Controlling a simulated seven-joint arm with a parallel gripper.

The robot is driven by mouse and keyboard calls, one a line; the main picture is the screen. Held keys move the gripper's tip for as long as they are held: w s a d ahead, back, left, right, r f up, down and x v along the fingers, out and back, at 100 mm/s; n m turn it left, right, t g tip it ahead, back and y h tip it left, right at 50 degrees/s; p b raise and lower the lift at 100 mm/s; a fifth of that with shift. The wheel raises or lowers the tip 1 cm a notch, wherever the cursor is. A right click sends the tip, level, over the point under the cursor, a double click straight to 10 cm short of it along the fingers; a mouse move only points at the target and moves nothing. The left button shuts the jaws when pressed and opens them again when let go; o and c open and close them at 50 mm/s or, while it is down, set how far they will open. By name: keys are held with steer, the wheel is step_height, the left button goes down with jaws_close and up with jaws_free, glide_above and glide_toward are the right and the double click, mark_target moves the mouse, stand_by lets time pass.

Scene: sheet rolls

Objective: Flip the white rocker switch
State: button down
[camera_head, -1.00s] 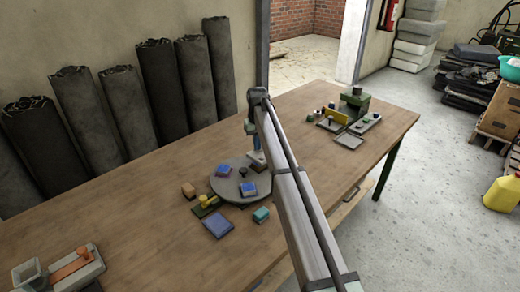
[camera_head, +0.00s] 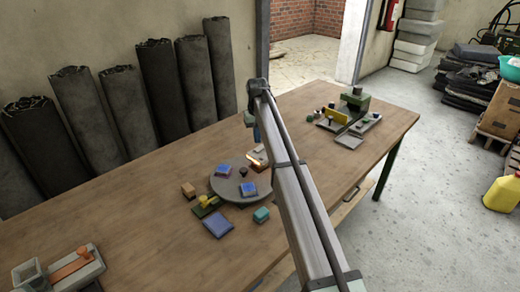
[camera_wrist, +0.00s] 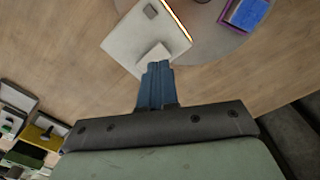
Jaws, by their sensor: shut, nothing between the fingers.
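The white rocker switch (camera_wrist: 152,53) is a small pale block on a light plate (camera_wrist: 125,42) in the wrist view. The fingers hide part of it, and its tilt is hard to tell. A strip (camera_wrist: 177,20) along the plate's edge glows orange. In the head view the plate (camera_head: 258,158) is small, beside the round grey disc, with an orange glow on it. My gripper (camera_wrist: 157,66) has its blue fingers together and empty, with the tips overlapping the rocker in the wrist view. In the head view my gripper (camera_head: 257,138) is above the plate, apart from it.
The round grey disc (camera_head: 225,188) carries blue-topped blocks. An orange block (camera_head: 188,190), a blue pad (camera_head: 218,226) and a teal block (camera_head: 262,215) lie around it. A green fixture (camera_head: 352,104) stands at the right end. The table is bare at left centre.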

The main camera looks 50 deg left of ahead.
mark_target(258, 150)
steer(key=shift+r, duration=1.7)
